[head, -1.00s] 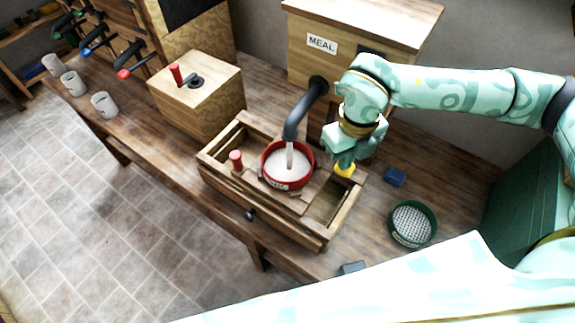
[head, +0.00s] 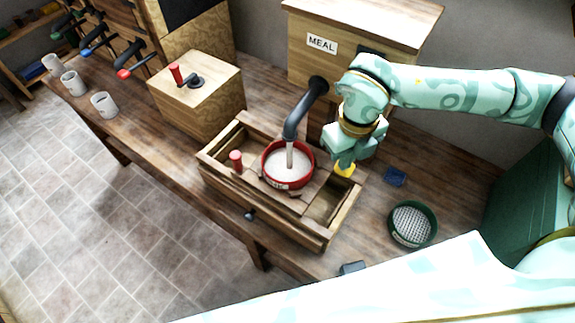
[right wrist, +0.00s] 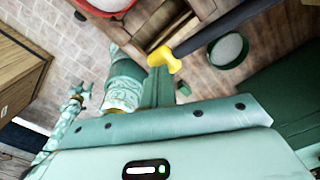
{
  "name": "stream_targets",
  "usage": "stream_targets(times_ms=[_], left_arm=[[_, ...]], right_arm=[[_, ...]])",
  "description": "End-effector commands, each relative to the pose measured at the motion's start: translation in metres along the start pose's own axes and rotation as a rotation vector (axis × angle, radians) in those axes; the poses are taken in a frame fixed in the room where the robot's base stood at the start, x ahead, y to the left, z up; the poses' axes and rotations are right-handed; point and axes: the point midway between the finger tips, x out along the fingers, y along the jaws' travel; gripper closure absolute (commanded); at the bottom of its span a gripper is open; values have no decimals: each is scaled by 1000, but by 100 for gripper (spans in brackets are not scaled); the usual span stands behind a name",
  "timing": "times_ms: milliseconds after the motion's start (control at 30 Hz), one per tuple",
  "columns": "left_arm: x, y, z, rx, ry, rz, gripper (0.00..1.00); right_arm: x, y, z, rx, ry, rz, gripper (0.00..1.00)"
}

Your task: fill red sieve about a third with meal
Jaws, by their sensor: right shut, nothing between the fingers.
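The red sieve (head: 270,177) sits on the wooden frame (head: 331,229) under the dark spout (head: 293,122) of the box marked MEAL (head: 356,58). A pale stream of meal (head: 289,154) falls into it, and pale meal covers its bottom; the exact depth is hard to tell.
A green sieve (head: 433,225) and a blue block (head: 395,177) lie on the bench right of the frame. A wooden box with a red-handled crank (head: 197,100) stands left. Several pale cups (head: 104,105) line the bench's left end.

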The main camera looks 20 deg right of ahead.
Motion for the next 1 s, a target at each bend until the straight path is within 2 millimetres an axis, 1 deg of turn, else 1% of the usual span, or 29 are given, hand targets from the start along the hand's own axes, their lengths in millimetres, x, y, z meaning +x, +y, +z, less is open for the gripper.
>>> stream_targets(times_ms=[167,233,267,367,500,600,767,1000], left_arm=[[-1,0,0,0,0,0,55],[-6,0,-1,0,1,-1,55],[-10,-1,-2,0,2,-1,55],[-30,-2,-5,0,5,-2,55],[-59,-4,-10,0,9,-3,55],[-67,-4,-11,0,11,-4,55],[-63,-4,-11,0,10,-4,55],[-63,-4,-11,0,10,-4,55]], right_arm=[[-1,0,0,0,0,0,100],[-8,0,0,0,-1,0,100],[-13,0,0,0,-1,0,100],[-39,0,1,0,-4,0,100],[-80,0,1,0,-4,-1,100],[-94,0,0,0,-2,0,100],[-90,0,0,0,1,0,100],[-90,0,0,0,0,0,100]])
